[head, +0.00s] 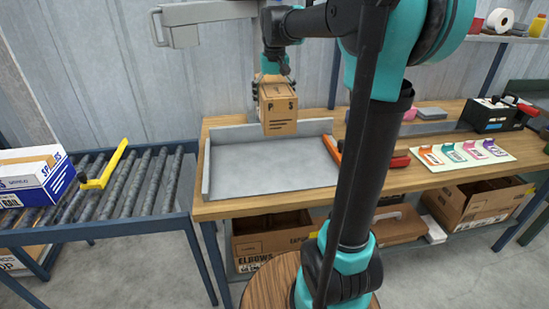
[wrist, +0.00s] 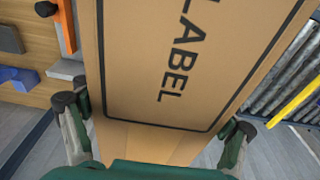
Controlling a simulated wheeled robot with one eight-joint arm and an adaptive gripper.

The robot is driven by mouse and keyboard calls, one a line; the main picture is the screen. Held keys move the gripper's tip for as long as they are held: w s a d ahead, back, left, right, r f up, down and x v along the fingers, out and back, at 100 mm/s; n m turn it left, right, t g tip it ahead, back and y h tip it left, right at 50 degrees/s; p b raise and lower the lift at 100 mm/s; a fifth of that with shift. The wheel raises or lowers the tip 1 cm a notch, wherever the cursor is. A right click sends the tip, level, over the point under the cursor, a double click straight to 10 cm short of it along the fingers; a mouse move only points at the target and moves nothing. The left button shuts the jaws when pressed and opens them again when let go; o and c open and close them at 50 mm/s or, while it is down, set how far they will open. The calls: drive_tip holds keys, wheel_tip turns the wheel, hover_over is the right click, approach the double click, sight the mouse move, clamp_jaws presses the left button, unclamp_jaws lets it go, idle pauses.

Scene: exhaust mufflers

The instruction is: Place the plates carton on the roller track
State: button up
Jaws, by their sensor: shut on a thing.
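My gripper (head: 273,84) is shut on a brown cardboard carton (head: 279,109) and holds it above the grey tray on the workbench. The carton's printed letters are too small to read fully, so I cannot tell for sure that it is the plates carton. In the wrist view the carton (wrist: 180,60) fills the middle, with the word LABEL, between my gripper's fingers (wrist: 155,115). The roller track (head: 122,187) stands at the left in the head view. Its rollers also show at the right of the wrist view (wrist: 276,84).
A blue and white box (head: 33,180) sits on the track's left part, beside a yellow bar (head: 104,167). Rollers right of the bar are bare. The grey tray (head: 270,177) on the bench (head: 215,209) is empty. Coloured tags (head: 462,152) and a black machine (head: 493,115) stand further right.

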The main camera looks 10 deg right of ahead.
wheel_tip(320, 180, down, 20)
drive_tip(key=shift+r, duration=0.15)
idle(0.5)
drive_tip(key=o, duration=1.7)
